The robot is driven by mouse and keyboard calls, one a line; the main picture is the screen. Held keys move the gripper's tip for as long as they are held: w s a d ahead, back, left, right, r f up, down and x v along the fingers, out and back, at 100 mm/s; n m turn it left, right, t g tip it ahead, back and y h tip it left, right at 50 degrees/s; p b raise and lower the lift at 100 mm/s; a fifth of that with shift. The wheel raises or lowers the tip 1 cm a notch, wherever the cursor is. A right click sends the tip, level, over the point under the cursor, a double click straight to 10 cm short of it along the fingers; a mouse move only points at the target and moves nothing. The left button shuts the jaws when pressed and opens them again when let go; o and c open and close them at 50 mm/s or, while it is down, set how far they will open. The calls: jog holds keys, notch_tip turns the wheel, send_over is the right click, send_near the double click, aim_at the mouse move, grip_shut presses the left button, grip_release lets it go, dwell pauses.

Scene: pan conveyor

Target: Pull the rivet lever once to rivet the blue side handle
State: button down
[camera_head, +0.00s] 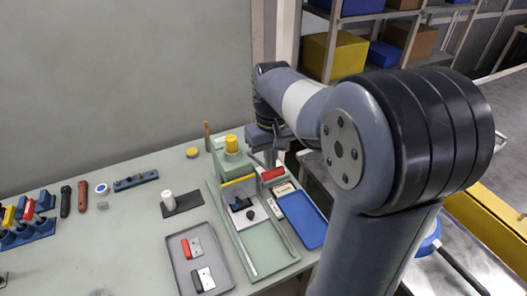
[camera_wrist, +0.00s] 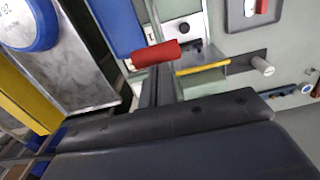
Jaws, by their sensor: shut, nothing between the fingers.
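The rivet press is a pale green fixture with a yellow cap (camera_head: 232,144) and a yellow bar (camera_head: 238,180); the bar also shows in the wrist view (camera_wrist: 203,69). The lever's red grip (camera_head: 272,174) lies to the right of the bar. In the wrist view the red grip (camera_wrist: 155,53) lies just beyond the tips of my gripper (camera_wrist: 153,80). My gripper is shut and empty; I cannot tell whether it touches the grip. In the head view it is mostly hidden behind my arm. A small dark part (camera_head: 241,204) sits in the fixture. I cannot make out a blue side handle.
A blue tray (camera_head: 316,239) lies right of the fixture. A grey tray (camera_head: 223,280) with a red and a black handle lies left of it. A white peg (camera_head: 168,198) stands on a dark plate. A conveyor with a yellow side (camera_head: 490,229) runs at the right.

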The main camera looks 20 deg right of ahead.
jog(key=shift+s+d+f+b, duration=0.1)
jog(key=shift+s+f+b, duration=0.3)
jog(key=shift+f+b, duration=0.35)
jog(key=shift+s+d+f+b, duration=0.1)
jog(key=shift+s+f+b, duration=0.35)
jog(key=shift+f, duration=0.5)
jog(key=shift+s+d+f+b, duration=0.1)
jog(key=shift+s+f+b, duration=0.2)
jog(key=shift+f+b, duration=0.5)
notch_tip(320, 180, up, 18)
jog(key=s+p, duration=0.1)
jog(key=p, duration=1.2)
jog(key=shift+s+f+p, duration=0.15)
jog(key=shift+f+p, duration=0.05)
jog(key=shift+p, duration=0.2)
jog(key=shift+f, duration=0.1)
jog(key=b, duration=0.6)
send_over(275, 173)
jog(key=f, duration=0.9)
jog(key=shift+s+f, duration=0.2)
jog(key=shift+f, duration=0.2)
